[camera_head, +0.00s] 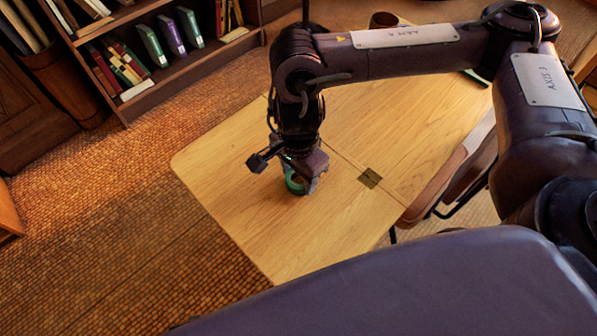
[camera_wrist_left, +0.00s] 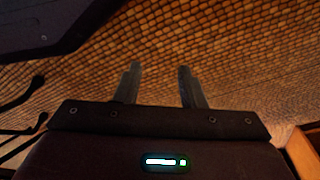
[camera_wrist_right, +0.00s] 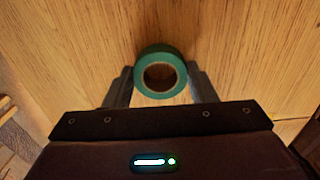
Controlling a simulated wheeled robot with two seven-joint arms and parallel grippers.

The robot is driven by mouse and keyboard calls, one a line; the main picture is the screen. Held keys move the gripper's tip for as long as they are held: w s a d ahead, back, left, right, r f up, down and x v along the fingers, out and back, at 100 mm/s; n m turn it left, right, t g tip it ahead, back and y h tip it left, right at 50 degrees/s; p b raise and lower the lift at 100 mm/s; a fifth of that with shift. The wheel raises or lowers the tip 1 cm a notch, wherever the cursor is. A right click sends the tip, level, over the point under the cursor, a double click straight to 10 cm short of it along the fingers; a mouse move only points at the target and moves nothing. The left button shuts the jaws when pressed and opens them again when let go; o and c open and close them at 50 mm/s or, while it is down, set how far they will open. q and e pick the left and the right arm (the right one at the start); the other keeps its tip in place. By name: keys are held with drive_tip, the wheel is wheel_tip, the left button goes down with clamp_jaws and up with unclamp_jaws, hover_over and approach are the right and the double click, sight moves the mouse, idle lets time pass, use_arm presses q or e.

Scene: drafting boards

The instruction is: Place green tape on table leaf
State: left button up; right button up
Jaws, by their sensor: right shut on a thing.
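The green tape (camera_wrist_right: 160,54) is a roll with a pale inner core, held between the two fingers of my right gripper (camera_wrist_right: 160,88) in the right wrist view. In the head view the green tape (camera_head: 293,184) is at or just above the wooden table leaf (camera_head: 235,180), and I cannot tell if it touches. My right gripper (camera_head: 304,178) points down over the leaf, partly hiding the roll. My left gripper (camera_wrist_left: 160,85) is open and empty above the woven floor in the left wrist view; it does not show in the head view.
A brass hinge (camera_head: 370,178) lies on the seam between the leaf and the main tabletop (camera_head: 400,115). A chair (camera_head: 450,180) is at the right side. A bookshelf (camera_head: 150,50) stands behind. The leaf's near part is clear.

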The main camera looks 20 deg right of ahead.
drive_tip(key=shift+f, duration=0.15)
drive_tip(key=o, duration=1)
drive_tip(key=shift+c, duration=0.2)
use_arm(q)
drive_tip(key=shift+w+d+r, duration=0.15)
drive_tip(key=shift+w+r, duration=0.05)
drive_tip(key=shift+r, duration=0.05)
drive_tip(key=s+a+f+p, duration=0.1)
drive_tip(key=s+f+p, duration=0.2)
drive_tip(key=s, duration=0.3)
drive_tip(key=shift+s+a+f, duration=0.15)
drive_tip(key=shift+s+a, duration=0.1)
drive_tip(key=shift+s, duration=0.05)
use_arm(e)
wheel_tip(320, 180, up, 12)
drive_tip(key=shift+r, duration=0.2)
